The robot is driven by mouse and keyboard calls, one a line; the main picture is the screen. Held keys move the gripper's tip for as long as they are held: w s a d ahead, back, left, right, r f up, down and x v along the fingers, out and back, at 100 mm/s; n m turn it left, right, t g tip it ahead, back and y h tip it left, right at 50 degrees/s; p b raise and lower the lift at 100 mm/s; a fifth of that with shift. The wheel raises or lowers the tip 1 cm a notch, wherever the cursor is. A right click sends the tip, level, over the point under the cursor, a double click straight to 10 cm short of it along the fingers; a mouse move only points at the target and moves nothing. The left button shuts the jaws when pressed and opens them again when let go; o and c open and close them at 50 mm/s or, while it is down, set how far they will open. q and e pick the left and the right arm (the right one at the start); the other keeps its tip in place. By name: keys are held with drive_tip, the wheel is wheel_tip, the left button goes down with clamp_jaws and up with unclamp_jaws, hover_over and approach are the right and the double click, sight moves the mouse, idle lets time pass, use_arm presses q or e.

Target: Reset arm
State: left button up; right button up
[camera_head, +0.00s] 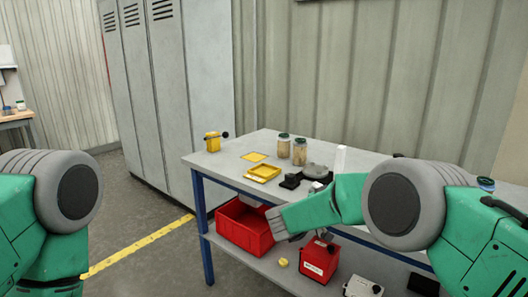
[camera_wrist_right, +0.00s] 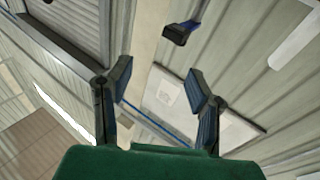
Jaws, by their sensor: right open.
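My right gripper (camera_wrist_right: 160,76) is open in the right wrist view, with its two dark fingers apart and nothing between them. Behind the fingers are panelled walls and a pale board (camera_wrist_right: 172,95), seen at a steep tilt. In the head view my right arm (camera_head: 320,208) is bent and reaches left across the front of the workbench (camera_head: 228,164).
The bench top holds a yellow device (camera_head: 212,143), a yellow tray (camera_head: 263,173), two jars (camera_head: 284,148) and a grey round item (camera_head: 316,171). A red bin (camera_head: 243,230) and a red box (camera_head: 318,261) are on the lower shelf. Grey lockers (camera_head: 160,90) stand behind; floor at left is clear.

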drive_tip(key=f+n+t+y, duration=0.2)
drive_tip(key=f, duration=0.1)
drive_tip(key=f+n+t+y, duration=0.2)
drive_tip(key=f+n, duration=0.1)
drive_tip(key=f, duration=0.1)
drive_tip(key=f+n+t+y, duration=0.2)
drive_tip(key=f+n, duration=0.1)
drive_tip(key=f, duration=0.1)
drive_tip(key=shift+s+d+t+y, duration=0.2)
drive_tip(key=shift+d+t+y, duration=0.1)
drive_tip(key=shift+d+t, duration=0.1)
drive_tip(key=s+d+f+n+g+y, duration=0.2)
drive_tip(key=s+f+n+g+y, duration=0.45)
drive_tip(key=s+f, duration=1)
drive_tip(key=s+f+g+y, duration=0.2)
drive_tip(key=s+g, duration=0.1)
drive_tip(key=s, duration=1.2)
drive_tip(key=s+d+f+g+y, duration=0.1)
drive_tip(key=s+g+y, duration=0.2)
drive_tip(key=s, duration=1.2)
drive_tip(key=shift+s+d+f+m+g, duration=0.25)
drive_tip(key=shift+s+f+m+g, duration=0.1)
drive_tip(key=shift+f+m+g, duration=0.15)
drive_tip(key=shift+d+r, duration=0.1)
